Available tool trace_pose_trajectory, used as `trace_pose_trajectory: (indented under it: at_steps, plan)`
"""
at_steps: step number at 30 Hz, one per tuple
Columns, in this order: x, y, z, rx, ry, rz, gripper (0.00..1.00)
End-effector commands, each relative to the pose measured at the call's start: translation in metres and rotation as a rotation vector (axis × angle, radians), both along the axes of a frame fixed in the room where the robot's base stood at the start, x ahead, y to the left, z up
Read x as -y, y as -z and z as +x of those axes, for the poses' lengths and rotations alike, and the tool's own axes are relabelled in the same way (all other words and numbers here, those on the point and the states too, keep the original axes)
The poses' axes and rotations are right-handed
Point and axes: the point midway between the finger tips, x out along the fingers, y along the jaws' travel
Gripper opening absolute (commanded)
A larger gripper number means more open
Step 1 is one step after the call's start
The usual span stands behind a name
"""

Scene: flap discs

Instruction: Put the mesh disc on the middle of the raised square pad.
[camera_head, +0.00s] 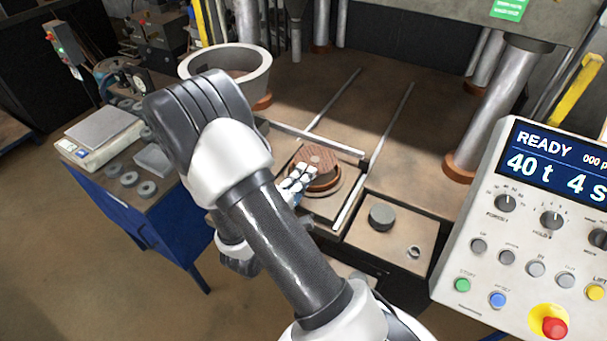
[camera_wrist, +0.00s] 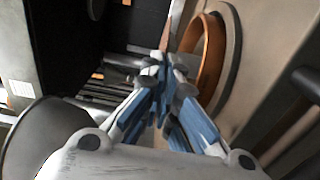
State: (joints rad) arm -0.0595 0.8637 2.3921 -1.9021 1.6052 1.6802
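The mesh disc (camera_head: 318,154) is reddish brown with a pale centre. It appears tilted over an orange-brown ring on the press bed. My gripper (camera_head: 302,178) is at the disc's lower left edge, its fingers closed together on that edge. In the wrist view the fingertips (camera_wrist: 166,64) meet around a thin strip that looks like the disc edge-on. The ring (camera_wrist: 211,50) is just right of them. On the left bench are a grey square block (camera_head: 152,160) and a flat square plate on a white device (camera_head: 104,128); I cannot tell which is the raised square pad.
Several grey discs (camera_head: 146,189) lie on the blue bench. A large metal bowl (camera_head: 258,78) stands behind my arm. Rails flank the press bed and columns (camera_head: 500,105) rise behind. A grey cylinder (camera_head: 382,216) stands at the front right, near a control panel (camera_head: 535,220).

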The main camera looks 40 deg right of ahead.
Motion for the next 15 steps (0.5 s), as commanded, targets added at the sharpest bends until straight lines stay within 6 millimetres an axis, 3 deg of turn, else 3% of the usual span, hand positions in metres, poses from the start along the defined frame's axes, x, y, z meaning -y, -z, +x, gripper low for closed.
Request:
trace_pose_trajectory:
  at_steps: [15]
  plan:
    - [0.0000,0.0026,-0.0001,-0.001,0.000,0.001,0.02]
